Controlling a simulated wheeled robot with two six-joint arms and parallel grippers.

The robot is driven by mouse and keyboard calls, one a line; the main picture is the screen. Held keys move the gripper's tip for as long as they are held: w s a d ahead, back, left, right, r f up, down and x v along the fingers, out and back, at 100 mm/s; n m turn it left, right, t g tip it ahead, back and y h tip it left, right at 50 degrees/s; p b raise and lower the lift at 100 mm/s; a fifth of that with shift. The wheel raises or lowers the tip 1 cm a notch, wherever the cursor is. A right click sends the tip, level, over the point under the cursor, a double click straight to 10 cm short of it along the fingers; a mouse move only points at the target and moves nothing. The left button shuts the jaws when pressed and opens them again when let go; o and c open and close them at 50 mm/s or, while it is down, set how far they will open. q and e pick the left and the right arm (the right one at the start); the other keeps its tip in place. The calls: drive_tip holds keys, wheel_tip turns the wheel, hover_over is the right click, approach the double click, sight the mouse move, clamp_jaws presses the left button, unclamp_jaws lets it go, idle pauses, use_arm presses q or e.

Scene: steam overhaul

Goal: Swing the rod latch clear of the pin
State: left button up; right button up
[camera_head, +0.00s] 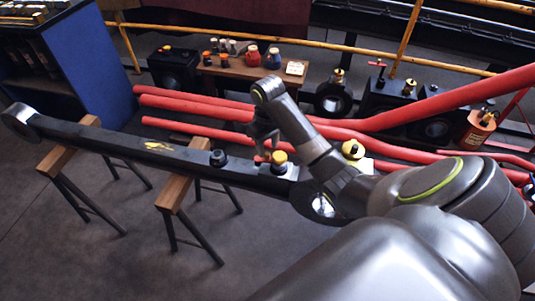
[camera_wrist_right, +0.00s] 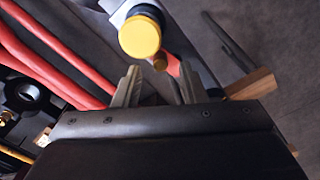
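A long dark rod (camera_head: 130,142) lies across wooden trestles. On its right part are a yellow-topped cap (camera_head: 279,157) and a black knob (camera_head: 218,157). My right gripper (camera_head: 262,143) hangs over the rod just left of the yellow cap. In the right wrist view the gripper (camera_wrist_right: 158,82) has its fingers apart with nothing clearly between them. The yellow cap (camera_wrist_right: 140,36) is beyond the fingertips, with a small brass knob (camera_wrist_right: 160,62) and a red-orange piece (camera_wrist_right: 173,66) beside it. I cannot tell which part is the latch and which the pin. My left gripper is not in view.
Trestles (camera_head: 174,192) stand under the rod. Red pipes (camera_head: 200,104) run behind it. A wooden bench (camera_head: 240,72) with small containers and a blue cabinet (camera_head: 90,60) stand at the back. Floor at lower left is clear.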

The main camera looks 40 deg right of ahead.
drive_tip(key=shift+f, duration=1.3)
clamp_jaws()
drive_tip(key=shift+r, duration=0.1)
